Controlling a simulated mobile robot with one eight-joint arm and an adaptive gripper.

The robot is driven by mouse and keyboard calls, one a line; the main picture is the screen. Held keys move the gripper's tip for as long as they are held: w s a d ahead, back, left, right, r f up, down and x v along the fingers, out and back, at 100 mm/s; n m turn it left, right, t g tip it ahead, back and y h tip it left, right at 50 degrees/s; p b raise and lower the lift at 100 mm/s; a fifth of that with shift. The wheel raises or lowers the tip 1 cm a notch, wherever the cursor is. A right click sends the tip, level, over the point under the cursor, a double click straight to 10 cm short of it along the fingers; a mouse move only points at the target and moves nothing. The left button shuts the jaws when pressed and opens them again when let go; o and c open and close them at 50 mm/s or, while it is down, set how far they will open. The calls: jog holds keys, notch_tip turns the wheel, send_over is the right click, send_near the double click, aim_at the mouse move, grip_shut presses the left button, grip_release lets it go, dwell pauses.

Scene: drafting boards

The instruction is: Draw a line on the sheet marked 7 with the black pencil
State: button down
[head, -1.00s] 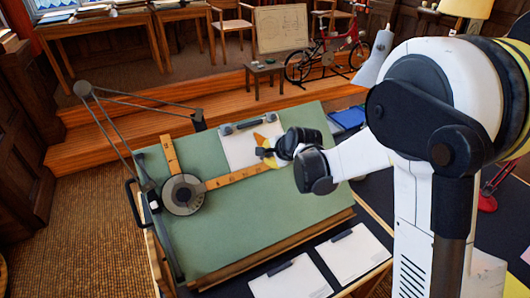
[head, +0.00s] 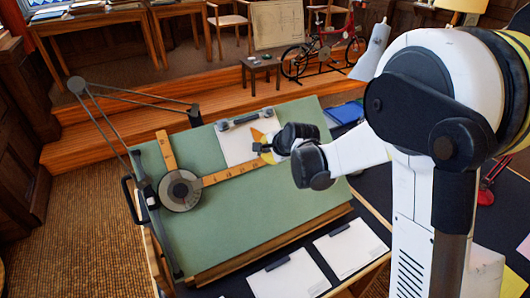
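A white sheet (head: 233,148) is held by a dark clip bar (head: 239,121) near the top of the tilted green drafting board (head: 240,225). My gripper (head: 262,148) is over the right part of this sheet and hides some of it. Yellow pieces show beside the gripper's end; I cannot tell whether they are fingers or something held. I cannot make out the black pencil. Two more white sheets, a left one (head: 292,279) and a right one (head: 352,250), lie in front of the board, each with a dark strip at its top. No number is readable on any sheet.
An orange drafting-machine ruler (head: 221,176) with a round head (head: 180,190) lies across the board, just below the sheet. Its linkage arms rise at the left. Blue folders (head: 347,113) lie behind the board's right side. The lower part of the board is clear.

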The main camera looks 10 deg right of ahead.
jog(key=shift+w+a+f+b, duration=0.1)
jog(key=shift+w+f+b, duration=0.2)
dwell(0.8)
jog(key=shift+w+r, duration=0.1)
jog(key=shift+w+a+r, duration=0.1)
jog(key=shift+w+r, duration=0.1)
jog(key=shift+r, duration=0.05)
jog(key=shift+w+r, duration=0.1)
dwell(0.6)
jog(key=shift+w+a+r, duration=0.2)
jog(key=shift+w+r, duration=0.1)
jog(key=shift+w+a+r+p, duration=0.15)
jog(key=shift+w+r+p, duration=0.25)
dwell(0.8)
jog(key=shift+w+a+r, duration=0.1)
jog(key=shift+w+r, duration=0.1)
jog(key=shift+r, duration=0.05)
jog(key=shift+w+r, duration=0.1)
dwell(0.4)
jog(key=shift+w+a+r, duration=0.15)
jog(key=shift+w+r, duration=0.1)
